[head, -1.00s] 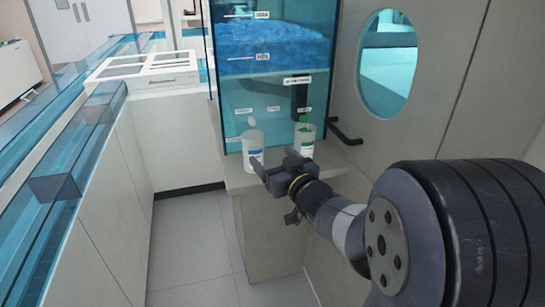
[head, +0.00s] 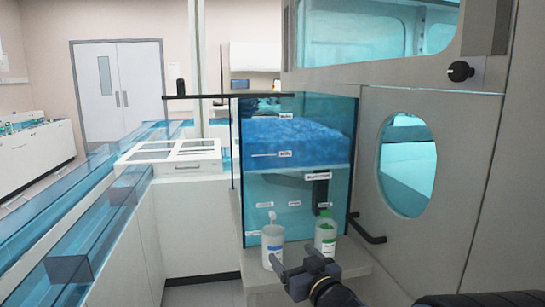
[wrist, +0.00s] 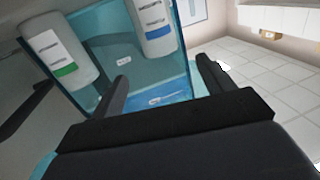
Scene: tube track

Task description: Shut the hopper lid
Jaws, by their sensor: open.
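The hopper (head: 300,185) is a clear teal tank with blue material in its upper part, standing on a grey ledge. A thin dark panel, seen edge-on and apparently the lid (head: 215,97), lies level with the hopper's top and sticks out to its left. A black knob (head: 180,86) stands on its left end. My gripper (head: 292,257) is open and empty, low in front of the hopper and well below the lid. In the wrist view my gripper (wrist: 163,70) shows two spread fingers with the hopper wall (wrist: 110,62) beyond. The lid is not seen there.
A blue-labelled bottle (head: 272,245) and a green-labelled bottle (head: 325,235) stand on the ledge before the hopper, close to my gripper. A black handle (head: 370,232) juts out at right. A grey cabinet (head: 400,78) overhangs at upper right. Teal channels (head: 100,215) run along the left.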

